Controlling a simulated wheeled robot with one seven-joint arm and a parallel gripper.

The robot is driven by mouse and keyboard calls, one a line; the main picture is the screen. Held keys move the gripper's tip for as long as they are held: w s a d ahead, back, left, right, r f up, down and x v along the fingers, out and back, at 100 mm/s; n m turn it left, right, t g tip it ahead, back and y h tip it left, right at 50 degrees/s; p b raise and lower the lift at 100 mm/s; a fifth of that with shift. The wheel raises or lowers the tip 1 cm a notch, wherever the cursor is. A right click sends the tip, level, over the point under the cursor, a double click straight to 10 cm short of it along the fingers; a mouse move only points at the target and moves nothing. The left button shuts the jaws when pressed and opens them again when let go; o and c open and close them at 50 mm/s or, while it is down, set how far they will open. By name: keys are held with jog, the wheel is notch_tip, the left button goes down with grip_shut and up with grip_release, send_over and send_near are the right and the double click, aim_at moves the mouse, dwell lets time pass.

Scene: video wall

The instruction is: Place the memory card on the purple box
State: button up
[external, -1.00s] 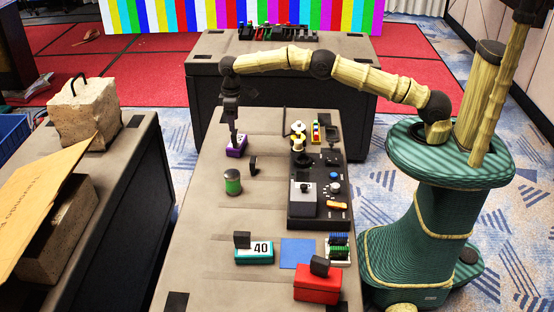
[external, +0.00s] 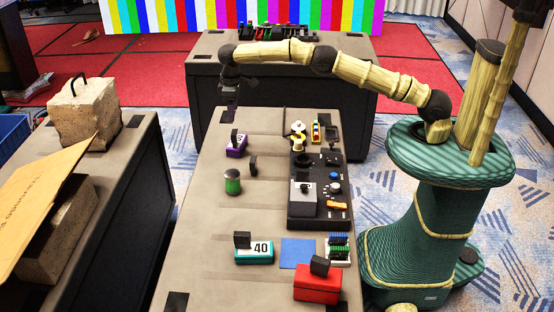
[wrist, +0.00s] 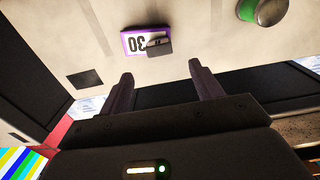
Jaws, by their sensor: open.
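The purple box (external: 236,149) stands on the table's far left part; its white label reads 30 in the wrist view (wrist: 130,44). A small dark flat piece, apparently the memory card (external: 234,136), rests upright on top of the box. The card also shows over the label in the wrist view (wrist: 158,46). My gripper (wrist: 160,75) is open and empty, its two fingers apart, with the box and card ahead of it. In the external view my gripper (external: 230,98) hangs above and behind the box, clear of it.
A green can (external: 232,183) and a small black piece (external: 253,166) stand near the box. A black control panel (external: 318,190) lies to the right. A teal box (external: 254,254), a blue mat (external: 297,253) and a red box (external: 317,287) sit at the near end.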

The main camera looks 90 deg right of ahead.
jog(key=s+a+r+t, duration=0.1)
jog(key=s+a+r, duration=0.15)
jog(key=s, duration=0.55)
jog(key=s+a+r, duration=0.2)
jog(key=s+a, duration=0.2)
jog(key=s, duration=0.4)
jog(key=s+a+r+t, duration=0.1)
jog(key=s+a+r, duration=0.15)
jog(key=s, duration=0.55)
jog(key=s+a+f, duration=0.1)
jog(key=s+f, duration=0.1)
jog(key=s, duration=1.3)
jog(key=shift+a+t, duration=0.3)
jog(key=shift+a, duration=0.1)
